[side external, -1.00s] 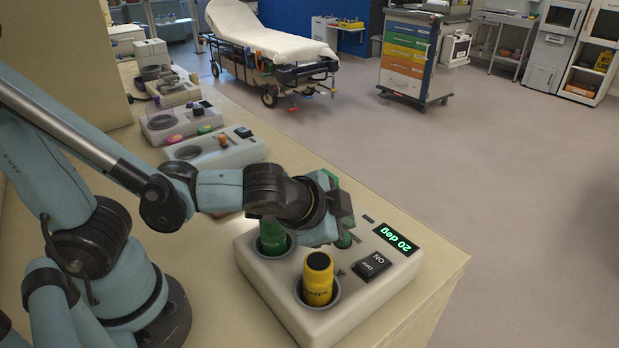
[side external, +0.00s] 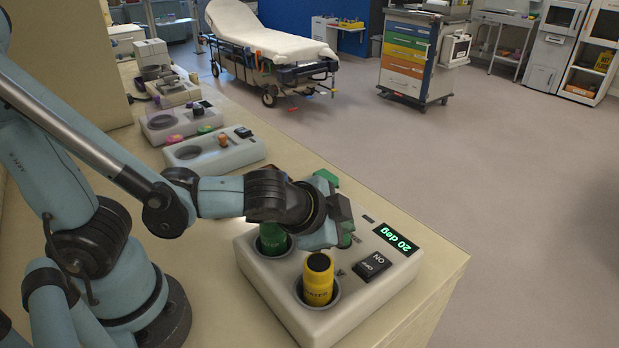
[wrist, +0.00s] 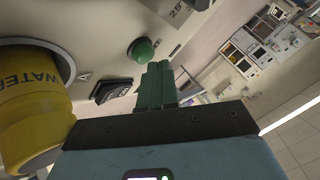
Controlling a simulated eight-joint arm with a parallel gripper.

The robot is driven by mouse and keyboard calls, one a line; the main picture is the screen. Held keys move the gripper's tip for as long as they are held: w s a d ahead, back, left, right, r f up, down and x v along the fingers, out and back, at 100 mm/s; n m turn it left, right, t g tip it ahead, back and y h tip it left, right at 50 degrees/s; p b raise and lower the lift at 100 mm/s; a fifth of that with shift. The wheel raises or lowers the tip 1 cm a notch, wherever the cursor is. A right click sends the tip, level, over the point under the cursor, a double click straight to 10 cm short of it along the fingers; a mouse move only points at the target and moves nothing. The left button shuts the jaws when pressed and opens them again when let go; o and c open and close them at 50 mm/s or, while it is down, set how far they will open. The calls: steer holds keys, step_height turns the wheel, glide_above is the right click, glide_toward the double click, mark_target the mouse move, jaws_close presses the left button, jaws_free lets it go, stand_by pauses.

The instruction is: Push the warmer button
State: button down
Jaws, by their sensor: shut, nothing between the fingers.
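The warmer is a pale box (side external: 290,308) on the counter with a lit green display (side external: 396,241) reading 20 deg and a dark ON/OFF switch (side external: 372,266). In the wrist view, a round green button (wrist: 140,50) stands on the warmer's face, with a dark switch (wrist: 110,91) below it. My gripper (wrist: 158,66) is shut and empty, its green fingers side by side. In that view the fingertips lie just below and right of the green button; I cannot tell the depth gap. In the side view, my gripper hangs over the warmer and hides part of its top.
A yellow bottle (side external: 318,279) stands in the warmer's front well, close to my gripper; a green bottle (side external: 272,239) stands in the well behind it. Other pale devices (side external: 216,149) line the counter farther back. The counter's right edge is near the warmer; open floor lies beyond.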

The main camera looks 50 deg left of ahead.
steer(key=shift+f, duration=0.8)
stand_by(0.8)
steer(key=shift+r, duration=1.25)
steer(key=shift+r, duration=0.1)
steer(key=shift+r, duration=2.4)
steer(key=shift+r, duration=3)
